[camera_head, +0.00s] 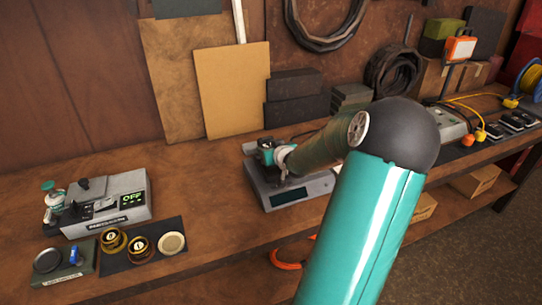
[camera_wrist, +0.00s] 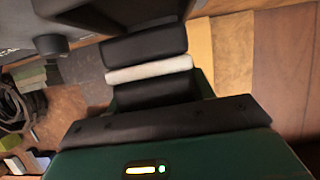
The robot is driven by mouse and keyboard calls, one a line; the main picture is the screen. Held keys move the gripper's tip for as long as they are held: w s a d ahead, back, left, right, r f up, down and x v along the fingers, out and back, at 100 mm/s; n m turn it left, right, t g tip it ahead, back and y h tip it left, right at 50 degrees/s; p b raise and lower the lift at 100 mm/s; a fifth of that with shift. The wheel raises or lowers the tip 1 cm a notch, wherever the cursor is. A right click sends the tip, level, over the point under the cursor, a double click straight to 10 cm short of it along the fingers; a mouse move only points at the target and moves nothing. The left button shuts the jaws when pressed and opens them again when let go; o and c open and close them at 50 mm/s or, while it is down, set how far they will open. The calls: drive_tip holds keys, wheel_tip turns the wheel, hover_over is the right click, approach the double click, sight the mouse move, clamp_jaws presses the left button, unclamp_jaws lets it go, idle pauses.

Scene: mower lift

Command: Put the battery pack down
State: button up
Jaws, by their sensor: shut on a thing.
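In the wrist view the battery pack (camera_wrist: 100,163) fills the bottom, a dark green body with a black edge and a small lit indicator. A pale bar, apparently its handle, lies between the two black finger pads of my gripper (camera_wrist: 148,69), which is shut on it. In the head view my gripper (camera_head: 275,160) is small and sits over a grey bench unit with a flat top and a dark front panel (camera_head: 312,190). The pack is hard to make out there. I cannot tell whether its underside touches the unit.
On the left of the wooden bench (camera_head: 205,215) stand a grey device reading OFF (camera_head: 108,202), a dark mat (camera_head: 150,257) with round parts, and a small green tray (camera_head: 62,270). Boards (camera_head: 232,90) and dark blocks stand behind. Bare bench lies between the left device and the grey unit.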

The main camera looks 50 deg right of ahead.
drive_tip(key=shift+f, duration=1.3)
drive_tip(key=shift+f, duration=0.35)
drive_tip(key=o, duration=1.3)
drive_tip(key=shift+s, duration=0.1)
drive_tip(key=shift+d+r, duration=0.1)
drive_tip(key=shift+r, duration=0.2)
drive_tip(key=v, duration=1.2)
